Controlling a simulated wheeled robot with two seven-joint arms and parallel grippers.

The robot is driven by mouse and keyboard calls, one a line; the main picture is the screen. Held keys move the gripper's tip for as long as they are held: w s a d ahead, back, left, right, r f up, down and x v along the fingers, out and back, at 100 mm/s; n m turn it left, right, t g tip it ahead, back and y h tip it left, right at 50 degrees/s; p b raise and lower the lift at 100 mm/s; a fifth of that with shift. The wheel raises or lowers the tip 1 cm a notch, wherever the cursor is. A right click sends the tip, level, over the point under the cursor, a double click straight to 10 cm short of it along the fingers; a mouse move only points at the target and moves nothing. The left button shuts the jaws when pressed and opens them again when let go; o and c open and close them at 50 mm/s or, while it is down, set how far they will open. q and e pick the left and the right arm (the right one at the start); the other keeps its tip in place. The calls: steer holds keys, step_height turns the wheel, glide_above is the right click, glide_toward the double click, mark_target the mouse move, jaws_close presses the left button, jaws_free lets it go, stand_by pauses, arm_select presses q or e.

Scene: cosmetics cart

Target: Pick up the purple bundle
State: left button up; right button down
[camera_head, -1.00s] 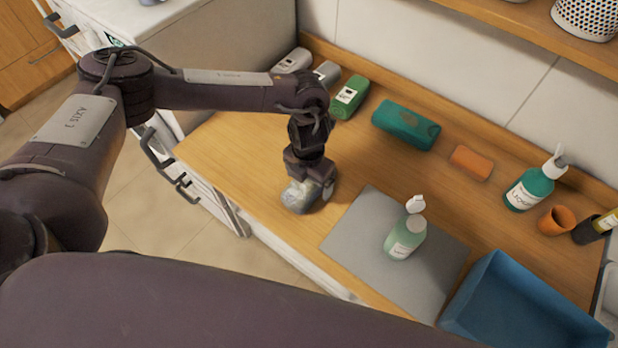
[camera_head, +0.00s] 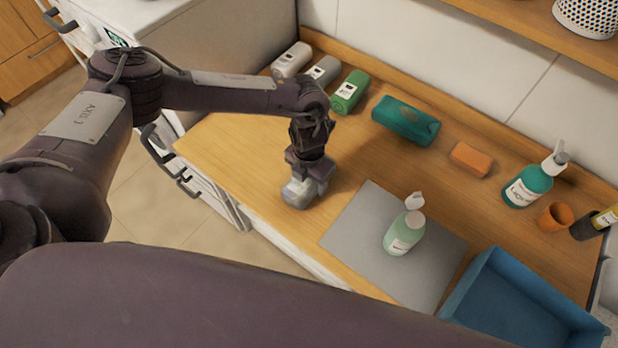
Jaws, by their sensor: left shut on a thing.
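My left gripper (camera_head: 308,178) points down over the left part of the wooden counter, near its front edge. It is shut on a small pale grey item (camera_head: 297,194), which is partly hidden by the fingers. I cannot tell whether that item touches the counter. I see no clearly purple bundle in this view. My right gripper is not in view.
A grey mat (camera_head: 350,243) bears a pale green bottle (camera_head: 405,234), right of the gripper. A blue bin (camera_head: 478,272) stands at front right. A green bottle (camera_head: 350,92), teal pack (camera_head: 405,121), orange block (camera_head: 471,159) and teal pump bottle (camera_head: 528,185) line the back.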

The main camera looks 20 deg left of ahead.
arm_select(q)
steer(key=shift+r, duration=0.1)
steer(key=shift+r, duration=0.25)
step_height(320, 180, up, 10)
steer(key=b, duration=0.3)
steer(key=shift+w+f, duration=0.15)
steer(key=shift+f, duration=0.05)
step_height(320, 180, up, 10)
steer(key=shift+f, duration=0.1)
